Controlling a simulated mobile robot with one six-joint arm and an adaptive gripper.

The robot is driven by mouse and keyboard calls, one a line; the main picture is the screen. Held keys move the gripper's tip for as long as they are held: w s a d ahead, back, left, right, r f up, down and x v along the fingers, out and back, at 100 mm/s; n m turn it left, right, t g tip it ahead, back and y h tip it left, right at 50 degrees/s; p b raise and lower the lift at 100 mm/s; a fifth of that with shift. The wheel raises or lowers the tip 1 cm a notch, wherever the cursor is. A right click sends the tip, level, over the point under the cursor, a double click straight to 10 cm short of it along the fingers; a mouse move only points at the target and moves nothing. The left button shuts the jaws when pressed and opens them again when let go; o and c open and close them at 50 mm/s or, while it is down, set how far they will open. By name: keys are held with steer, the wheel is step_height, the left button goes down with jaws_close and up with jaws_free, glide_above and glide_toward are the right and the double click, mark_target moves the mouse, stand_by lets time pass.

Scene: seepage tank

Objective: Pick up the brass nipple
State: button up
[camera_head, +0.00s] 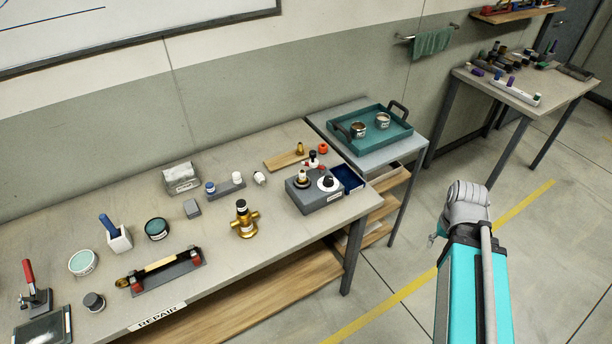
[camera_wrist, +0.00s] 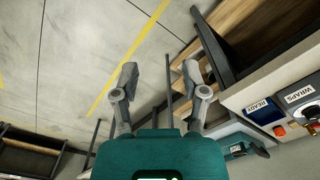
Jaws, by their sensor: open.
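A small brass fitting (camera_head: 300,149) stands on a wooden board (camera_head: 284,159) at the back right of the repair bench; it may be the brass nipple, but it is too small to be sure. A larger brass valve body (camera_head: 245,220) stands upright mid-bench. Another small brass-coloured piece (camera_head: 122,282) shows at the left end of a dark holder with red ends. My gripper (camera_wrist: 158,72) is open and empty in the wrist view, its two fingers apart over bare floor. It is well off to the right of the bench, touching nothing.
The repair bench (camera_head: 215,262) holds several jars, blocks and a grey box (camera_head: 325,196) with knobs. A side table with a teal tray (camera_head: 345,152) stands to its right. In the wrist view, the bench edge and shelves (camera_wrist: 225,35) are at right. The floor is clear.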

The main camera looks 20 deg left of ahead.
steer(key=shift+o, duration=0.3)
steer(key=shift+o, duration=0.5)
steer(key=w+a+f+n+t+h+b, duration=0.1)
steer(key=w+a+n+t+h+b, duration=0.3)
steer(key=a+n, duration=0.6)
steer(key=w+a+n+t+h+b, duration=0.1)
steer(key=w+a+n, duration=0.5)
steer(key=a, duration=0.6)
steer(key=s+a+r+n+t+b, duration=0.1)
steer(key=s+a+n+t+b, duration=0.1)
steer(key=a+n, duration=0.5)
steer(key=s+a+r+n+t+b, duration=0.2)
steer(key=a+n+t, duration=0.3)
steer(key=a, duration=1.5)
steer(key=s+n, duration=0.1)
steer(key=n, duration=0.2)
steer(key=shift+r+n+t, duration=0.25)
steer(key=shift+n+t, duration=0.05)
